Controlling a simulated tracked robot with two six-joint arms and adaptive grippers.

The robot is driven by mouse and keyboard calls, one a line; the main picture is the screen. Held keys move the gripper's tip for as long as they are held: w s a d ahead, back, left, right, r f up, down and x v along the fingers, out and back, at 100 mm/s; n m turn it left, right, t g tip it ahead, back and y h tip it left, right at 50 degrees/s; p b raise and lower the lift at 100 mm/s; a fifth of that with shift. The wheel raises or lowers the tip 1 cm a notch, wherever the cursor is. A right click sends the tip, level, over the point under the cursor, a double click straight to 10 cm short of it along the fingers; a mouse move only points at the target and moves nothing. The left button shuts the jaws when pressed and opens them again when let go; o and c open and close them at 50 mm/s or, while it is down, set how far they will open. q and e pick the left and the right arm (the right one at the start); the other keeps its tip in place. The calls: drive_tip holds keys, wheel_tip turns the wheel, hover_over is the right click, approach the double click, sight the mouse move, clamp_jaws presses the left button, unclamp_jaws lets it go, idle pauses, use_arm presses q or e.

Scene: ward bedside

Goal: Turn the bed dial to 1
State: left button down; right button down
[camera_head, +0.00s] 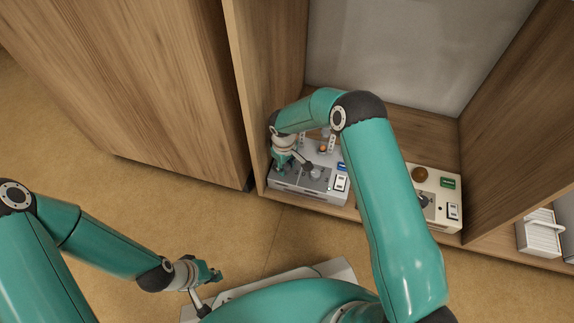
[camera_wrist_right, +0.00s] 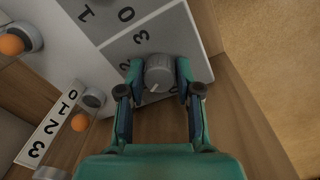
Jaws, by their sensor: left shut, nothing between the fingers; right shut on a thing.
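A round grey dial (camera_wrist_right: 158,72) with a pale pointer line sits on a dark grey panel (camera_wrist_right: 165,34) in the right wrist view. Its line points down and slightly left in that picture. The numerals 3 and 2 are printed near it; other numerals may be hidden. My right gripper (camera_wrist_right: 158,78) is shut on this dial, one finger on each side. In the head view my right gripper (camera_head: 283,166) reaches down onto the grey control box (camera_head: 312,193), and the dial is hidden there. My left gripper (camera_head: 212,276) is shut and empty, low and away from the box.
A cream control box (camera_head: 443,208) with a brown knob (camera_head: 419,174) stands right of my right arm. A wooden side panel (camera_head: 247,100) stands close left of the grey box.

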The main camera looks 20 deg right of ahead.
drive_tip(key=shift+s+a+f, duration=0.15)
drive_tip(key=shift+s, duration=0.1)
drive_tip(key=c, duration=0.8)
unclamp_jaws()
drive_tip(key=shift+w, duration=0.1)
drive_tip(key=shift+w+r, duration=0.1)
drive_tip(key=shift+r, duration=0.1)
drive_tip(key=shift+r, duration=0.2)
drive_tip(key=r, duration=1.1)
drive_tip(key=shift+a+r, duration=0.15)
drive_tip(key=shift+a, duration=0.05)
drive_tip(key=shift+s, duration=0.3)
